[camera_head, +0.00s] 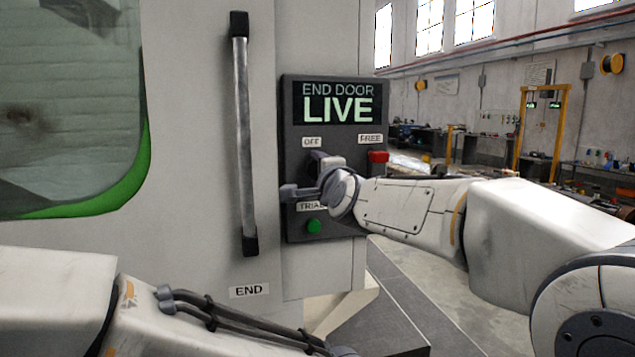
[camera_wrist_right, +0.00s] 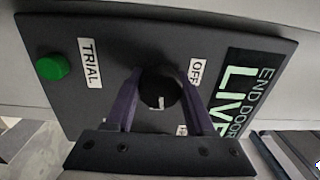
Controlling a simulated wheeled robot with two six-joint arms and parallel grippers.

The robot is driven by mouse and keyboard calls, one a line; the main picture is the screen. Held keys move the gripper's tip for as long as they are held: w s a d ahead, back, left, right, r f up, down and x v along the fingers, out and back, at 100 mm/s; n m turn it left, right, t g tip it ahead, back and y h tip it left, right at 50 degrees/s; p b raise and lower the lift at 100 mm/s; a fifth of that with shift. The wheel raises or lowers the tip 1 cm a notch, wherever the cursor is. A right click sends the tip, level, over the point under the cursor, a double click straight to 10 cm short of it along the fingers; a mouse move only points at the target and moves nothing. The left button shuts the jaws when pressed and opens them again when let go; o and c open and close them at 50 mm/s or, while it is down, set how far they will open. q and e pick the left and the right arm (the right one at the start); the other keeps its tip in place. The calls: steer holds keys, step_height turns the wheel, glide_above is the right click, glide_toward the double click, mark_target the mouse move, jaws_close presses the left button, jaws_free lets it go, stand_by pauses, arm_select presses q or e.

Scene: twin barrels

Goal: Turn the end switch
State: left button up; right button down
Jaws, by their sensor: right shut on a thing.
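The dark control panel (camera_head: 296,228) carries a lit screen (camera_head: 338,103) reading END DOOR LIVE. The end switch is a round black knob (camera_wrist_right: 160,90), seen in the right wrist view between the OFF and TRIAL labels. My right gripper (camera_head: 307,177) is at the panel below the OFF label. Its two fingers, in the right wrist view (camera_wrist_right: 158,98), are shut on the knob, one on each side. In the head view the gripper mostly hides the knob. My left arm crosses the bottom left, with its gripper out of sight.
A green button (camera_head: 313,226) sits below the TRIAL label, and a red part (camera_head: 378,157) sits under the FREE label. A vertical door handle (camera_head: 243,135) stands left of the panel. Open floor and workbenches lie to the right.

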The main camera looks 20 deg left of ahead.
steer(key=shift+d+m+b, duration=0.1)
steer(key=shift+m+b, duration=0.35)
steer(key=shift+m, duration=0.35)
steer(key=shift+c, duration=1.3)
jaws_free()
steer(key=shift+w, duration=0.1)
